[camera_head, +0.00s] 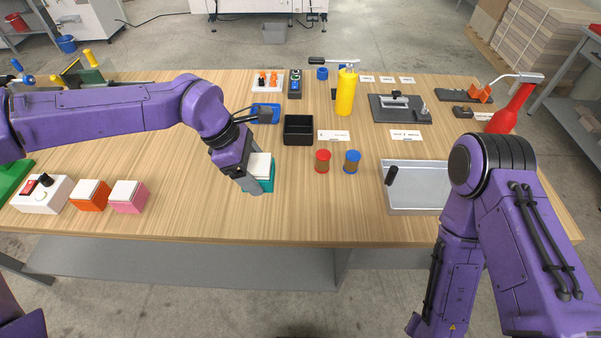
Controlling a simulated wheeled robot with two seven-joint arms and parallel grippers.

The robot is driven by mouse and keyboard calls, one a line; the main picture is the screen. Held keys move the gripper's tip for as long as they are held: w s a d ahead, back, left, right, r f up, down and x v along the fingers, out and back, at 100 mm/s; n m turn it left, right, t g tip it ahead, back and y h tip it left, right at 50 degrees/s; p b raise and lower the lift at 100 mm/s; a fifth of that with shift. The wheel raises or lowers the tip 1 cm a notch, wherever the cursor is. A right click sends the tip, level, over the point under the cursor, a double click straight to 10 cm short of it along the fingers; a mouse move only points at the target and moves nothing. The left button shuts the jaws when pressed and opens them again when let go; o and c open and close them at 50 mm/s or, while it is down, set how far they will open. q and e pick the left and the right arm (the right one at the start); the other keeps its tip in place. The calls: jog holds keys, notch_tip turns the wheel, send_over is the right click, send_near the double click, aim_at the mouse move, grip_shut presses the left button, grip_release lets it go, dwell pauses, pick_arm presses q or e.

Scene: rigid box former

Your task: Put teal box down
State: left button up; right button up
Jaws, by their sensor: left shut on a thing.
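The teal box (263,184) with a white top is near the middle-left of the wooden table. My left gripper (253,184) is shut on it, with a grey finger across its left side. The box looks upright and at or close to the tabletop; I cannot tell whether it touches. My right arm stands at the right of the view, folded downward, and its gripper is not visible.
An orange box (91,199) and a pink box (128,202) stand at the left, near a white switch box (40,195). A black tray (298,128), red jar (322,161) and blue jar (351,163) are right of the teal box. The front middle table is clear.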

pick_arm(q)
jog(key=w+d+f+p, duration=0.2)
jog(key=w+d, duration=0.1)
jog(key=w, duration=0.2)
jog(key=p, duration=0.1)
send_over(292, 182)
jog(key=a, duration=0.2)
notch_tip(292, 182, down, 6)
jog(key=shift+s+d+r, duration=0.1)
jog(key=shift+r, duration=0.1)
notch_tip(292, 182, down, 4)
jog(key=shift+d+r+p, duration=0.15)
jog(key=shift+r+p, duration=0.1)
jog(key=shift+p, duration=0.45)
jog(key=shift+f, duration=0.15)
jog(key=o, duration=1.1)
